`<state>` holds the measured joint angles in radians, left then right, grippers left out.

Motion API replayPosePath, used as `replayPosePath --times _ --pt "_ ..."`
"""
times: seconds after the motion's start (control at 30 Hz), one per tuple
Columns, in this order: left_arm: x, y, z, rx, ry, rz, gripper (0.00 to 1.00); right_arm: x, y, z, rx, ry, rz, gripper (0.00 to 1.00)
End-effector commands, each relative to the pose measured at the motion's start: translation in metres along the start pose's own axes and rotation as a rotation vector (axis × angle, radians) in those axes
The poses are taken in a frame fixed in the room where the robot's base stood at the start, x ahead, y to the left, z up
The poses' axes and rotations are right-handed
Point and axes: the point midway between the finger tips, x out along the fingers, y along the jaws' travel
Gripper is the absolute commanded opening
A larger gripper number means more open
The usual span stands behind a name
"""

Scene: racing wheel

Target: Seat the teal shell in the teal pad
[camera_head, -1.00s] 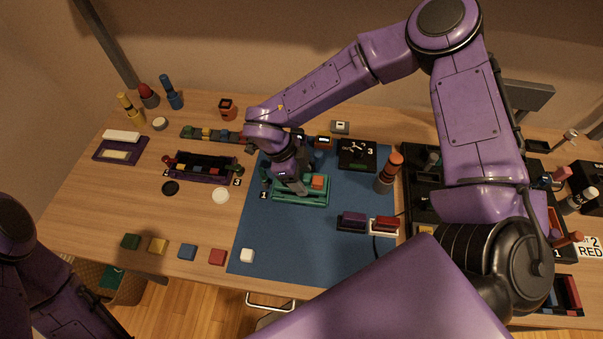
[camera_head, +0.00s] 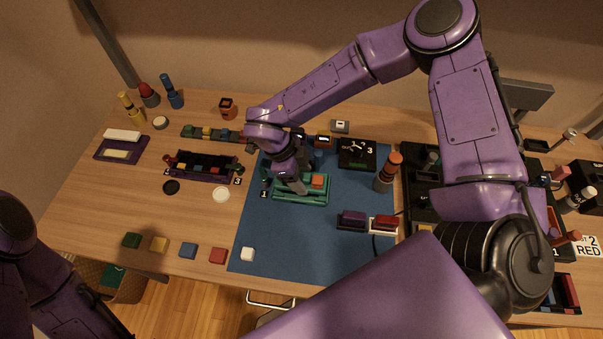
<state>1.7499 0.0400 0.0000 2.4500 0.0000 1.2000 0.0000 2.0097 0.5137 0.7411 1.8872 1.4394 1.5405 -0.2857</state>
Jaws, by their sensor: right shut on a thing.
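The teal pad (camera_head: 285,201) lies on the blue mat (camera_head: 270,235), left of the mat's middle. The teal shell (camera_head: 308,190) is at the pad, with an orange block (camera_head: 317,181) on its right part. My right gripper (camera_head: 300,189) points down onto the shell's left part and is shut on it. The wrist hides part of the shell, and I cannot tell whether it sits fully down in the pad. My left arm shows at the lower left, but its gripper is out of view.
Purple and red blocks (camera_head: 369,221) lie in front. A purple rack (camera_head: 201,168) stands to the left. The mat's front is mostly clear.

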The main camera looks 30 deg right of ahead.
Motion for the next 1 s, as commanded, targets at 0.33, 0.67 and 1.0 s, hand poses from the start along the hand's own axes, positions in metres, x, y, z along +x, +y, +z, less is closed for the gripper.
replayPosePath --times 0.33,0.67,1.0 --pt "0.005 0.001 0.002 0.0 0.0 0.0 0.43 0.009 0.0 0.004 0.0 0.0 0.0 0.31" --pt "0.009 0.001 0.004 0.0 0.0 0.0 0.43 0.016 0.0 0.007 0.0 0.0 0.0 0.31" --pt "0.011 0.001 0.005 0.0 0.0 0.0 0.43 0.021 0.0 0.009 0.0 0.0 0.0 0.89"
